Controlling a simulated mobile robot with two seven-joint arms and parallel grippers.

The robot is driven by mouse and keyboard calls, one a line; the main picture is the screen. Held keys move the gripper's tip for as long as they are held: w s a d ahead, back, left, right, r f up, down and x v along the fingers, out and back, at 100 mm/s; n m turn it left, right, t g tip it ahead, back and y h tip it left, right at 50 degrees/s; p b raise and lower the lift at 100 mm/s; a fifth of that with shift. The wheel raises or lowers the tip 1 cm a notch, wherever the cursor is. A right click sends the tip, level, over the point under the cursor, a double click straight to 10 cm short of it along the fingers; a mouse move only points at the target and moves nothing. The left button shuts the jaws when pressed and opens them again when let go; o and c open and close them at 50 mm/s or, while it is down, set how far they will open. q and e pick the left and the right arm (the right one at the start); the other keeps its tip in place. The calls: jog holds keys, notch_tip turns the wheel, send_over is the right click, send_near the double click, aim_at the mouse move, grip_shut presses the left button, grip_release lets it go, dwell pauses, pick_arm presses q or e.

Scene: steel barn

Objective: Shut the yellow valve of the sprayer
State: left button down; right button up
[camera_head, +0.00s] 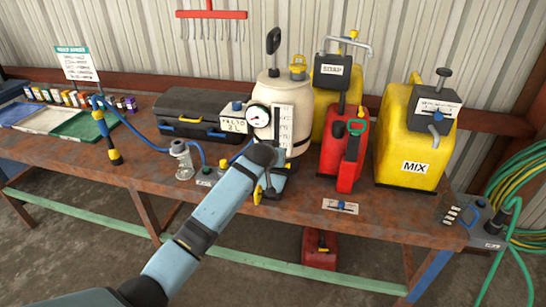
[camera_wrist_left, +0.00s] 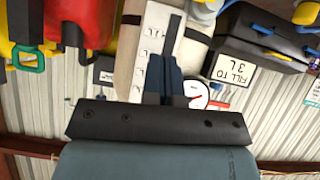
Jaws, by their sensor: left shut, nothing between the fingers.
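The sprayer (camera_head: 272,92) is a cream tank with a black pump handle, standing upright on the bench, with a round gauge (camera_head: 258,116) and a white level scale (camera_head: 283,128) on its front. My left gripper (camera_wrist_left: 165,88) is shut and empty in front of the level scale (camera_wrist_left: 158,45), beside the gauge (camera_wrist_left: 197,92). My right gripper is not in view.
A red can (camera_head: 345,160) and a yellow MIX can (camera_head: 405,145) stand right of the sprayer. A black case (camera_head: 190,108), a glass jar (camera_head: 182,160) and a blue hose stand left. The rusty bench front (camera_head: 190,195) is mostly clear. A green hose (camera_head: 515,210) hangs at far right.

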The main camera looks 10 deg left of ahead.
pick_arm(q)
jog(key=shift+v, duration=1.05)
jog(key=shift+d, duration=0.15)
jog(key=shift+f, duration=0.1)
jog(key=s+f+m+h, duration=0.1)
jog(key=s+f, duration=0.9)
jog(key=f, duration=0.1)
jog(key=s+a+f, duration=0.1)
jog(key=s+f, duration=0.2)
jog(key=s, duration=0.9)
jog(key=s+a+f+m, duration=0.1)
jog(key=s+f, duration=0.3)
jog(key=s, duration=0.7)
jog(key=s+a+f+m+h, duration=0.1)
jog(key=s+f, duration=0.3)
jog(key=s, duration=0.8)
jog(key=shift+s+a, duration=0.4)
jog(key=shift+a, duration=0.3)
